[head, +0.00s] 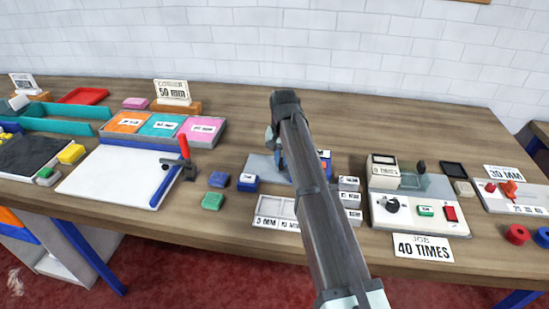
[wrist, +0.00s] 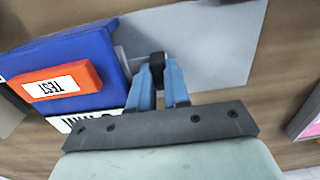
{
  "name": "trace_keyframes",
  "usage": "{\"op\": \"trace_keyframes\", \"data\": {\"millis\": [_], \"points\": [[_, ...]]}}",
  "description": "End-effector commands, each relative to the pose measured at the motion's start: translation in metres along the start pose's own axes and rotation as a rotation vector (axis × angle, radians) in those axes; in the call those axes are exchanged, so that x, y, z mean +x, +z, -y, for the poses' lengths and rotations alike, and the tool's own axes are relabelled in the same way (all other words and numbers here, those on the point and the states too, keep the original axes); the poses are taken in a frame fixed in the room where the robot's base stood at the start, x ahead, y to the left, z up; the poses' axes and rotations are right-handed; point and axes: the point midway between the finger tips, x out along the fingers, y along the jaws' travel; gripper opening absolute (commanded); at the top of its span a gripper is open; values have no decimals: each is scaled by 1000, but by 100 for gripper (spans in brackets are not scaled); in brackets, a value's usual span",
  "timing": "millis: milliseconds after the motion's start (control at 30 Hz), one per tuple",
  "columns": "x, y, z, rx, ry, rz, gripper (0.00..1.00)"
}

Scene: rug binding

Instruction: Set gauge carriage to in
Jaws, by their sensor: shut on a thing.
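My gripper (wrist: 160,75) points down over a grey plate (wrist: 215,50), its blue fingers shut on a small black knob (wrist: 157,60). The knob appears to belong to the gauge carriage; the body under it is hidden by the fingers. Left of the fingers stands a blue block (wrist: 85,60) with an orange TEST button (wrist: 55,84). The carriage's setting cannot be read.
A white label with dark letters (wrist: 72,122) lies below the blue block.

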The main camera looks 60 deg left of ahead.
Motion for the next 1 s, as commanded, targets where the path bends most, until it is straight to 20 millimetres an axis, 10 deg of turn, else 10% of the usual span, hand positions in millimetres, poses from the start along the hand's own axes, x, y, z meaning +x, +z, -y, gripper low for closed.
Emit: {"op": "trace_keyframes", "data": {"millis": [167, 200, 467, 1000], "points": [[0, 0, -6, 3, 11, 0, 0], [0, 0, -6, 3, 12, 0, 19], [0, 0, -6, 4, 11, 0, 43], [0, -1, 20, 1, 9, 0, 43]]}}
